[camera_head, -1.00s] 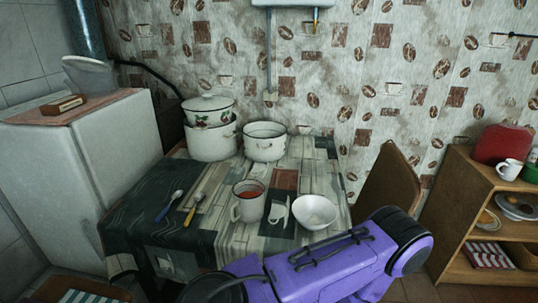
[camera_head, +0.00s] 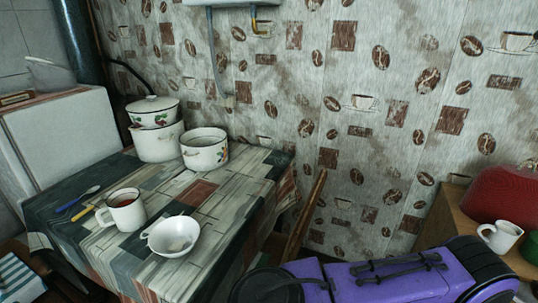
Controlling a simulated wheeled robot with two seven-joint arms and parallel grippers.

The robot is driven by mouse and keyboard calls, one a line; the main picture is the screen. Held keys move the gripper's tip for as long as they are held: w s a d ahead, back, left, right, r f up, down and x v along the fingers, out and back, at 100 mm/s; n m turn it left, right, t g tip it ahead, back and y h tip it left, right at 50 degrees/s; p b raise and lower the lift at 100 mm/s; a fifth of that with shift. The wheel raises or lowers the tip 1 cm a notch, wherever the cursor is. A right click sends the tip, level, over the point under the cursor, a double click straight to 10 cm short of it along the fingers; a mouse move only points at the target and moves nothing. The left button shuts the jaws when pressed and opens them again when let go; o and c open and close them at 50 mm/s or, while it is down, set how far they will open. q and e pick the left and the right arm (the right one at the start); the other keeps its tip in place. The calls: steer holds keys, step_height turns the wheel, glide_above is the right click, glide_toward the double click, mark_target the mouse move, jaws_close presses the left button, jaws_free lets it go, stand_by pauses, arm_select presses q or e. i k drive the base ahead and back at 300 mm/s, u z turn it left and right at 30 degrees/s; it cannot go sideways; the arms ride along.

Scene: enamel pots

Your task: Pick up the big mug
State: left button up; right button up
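A large white enamel mug (camera_head: 127,214) with a dark rim and reddish contents stands upright on the near left part of the table (camera_head: 218,234). Its handle points left. A second white mug (camera_head: 503,240) stands on the wooden shelf unit at the right and looks smaller than the first in the earlier frame. A purple link of my arm crosses the lower right of the head view. Neither of my grippers can be made out, and nothing is seen touching the mug on the table.
A white bowl (camera_head: 175,238) sits close to the right of the mug. A blue-handled (camera_head: 84,193) and a yellow-handled utensil (camera_head: 84,212) lie left of it. Enamel pots (camera_head: 204,153) stand behind. A chair back (camera_head: 306,212) is right of the table. A red object (camera_head: 503,196) tops the shelf.

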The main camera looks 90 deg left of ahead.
mark_target(126, 206)
steer(key=i, duration=0.3)
steer(key=u, duration=3.35)
